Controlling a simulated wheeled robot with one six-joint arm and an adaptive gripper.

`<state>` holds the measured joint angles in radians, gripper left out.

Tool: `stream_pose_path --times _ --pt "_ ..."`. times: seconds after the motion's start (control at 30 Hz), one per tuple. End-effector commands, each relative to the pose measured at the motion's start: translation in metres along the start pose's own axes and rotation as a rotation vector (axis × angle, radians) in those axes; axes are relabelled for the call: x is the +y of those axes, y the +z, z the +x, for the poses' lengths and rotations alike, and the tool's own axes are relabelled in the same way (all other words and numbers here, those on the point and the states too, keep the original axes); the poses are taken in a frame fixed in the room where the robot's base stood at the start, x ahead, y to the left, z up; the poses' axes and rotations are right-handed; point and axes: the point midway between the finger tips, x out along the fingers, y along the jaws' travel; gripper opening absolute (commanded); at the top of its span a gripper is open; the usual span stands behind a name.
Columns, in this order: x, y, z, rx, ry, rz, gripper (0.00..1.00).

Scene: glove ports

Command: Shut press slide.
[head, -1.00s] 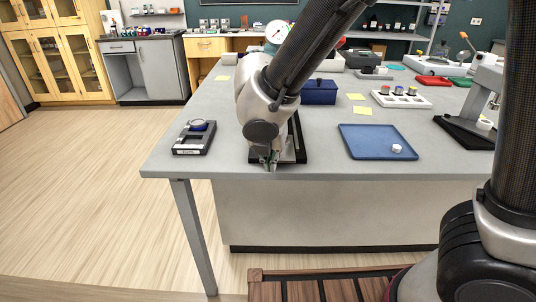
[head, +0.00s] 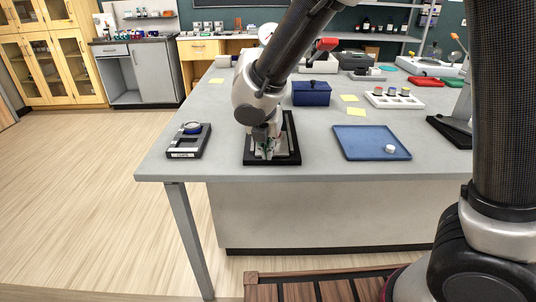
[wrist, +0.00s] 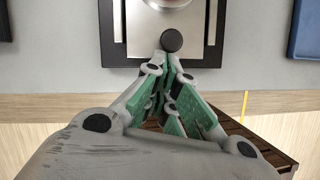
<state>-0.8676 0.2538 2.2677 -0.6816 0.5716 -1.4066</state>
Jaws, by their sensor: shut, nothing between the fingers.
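The press stands near the front edge of the grey bench, its black base (head: 291,150) showing around my gripper in the head view. In the wrist view, its metal slide plate (wrist: 140,30) lies between dark rails, with a round black knob (wrist: 172,40) at the near end. A round part at the top of that view is cut off. My gripper (head: 266,152) is shut and empty, pointing down over the front of the press. In the wrist view its green-padded fingertips (wrist: 169,62) are just on the near side of the knob; I cannot tell whether they touch it.
A dark tray with a ring-like item (head: 188,140) lies left of the press. A blue tray (head: 350,150) with a small white piece lies right. A dark blue box (head: 311,93) and a white rack (head: 394,99) stand behind.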

Motion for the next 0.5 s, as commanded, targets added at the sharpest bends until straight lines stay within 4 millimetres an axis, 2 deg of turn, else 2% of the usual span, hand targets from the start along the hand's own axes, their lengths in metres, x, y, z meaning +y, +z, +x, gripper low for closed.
stream_pose_path --times 0.3,0.5 --pt "0.018 0.065 0.026 -0.001 -0.001 0.004 0.0" --pt "0.027 0.094 0.038 -0.001 0.0 0.002 0.0"
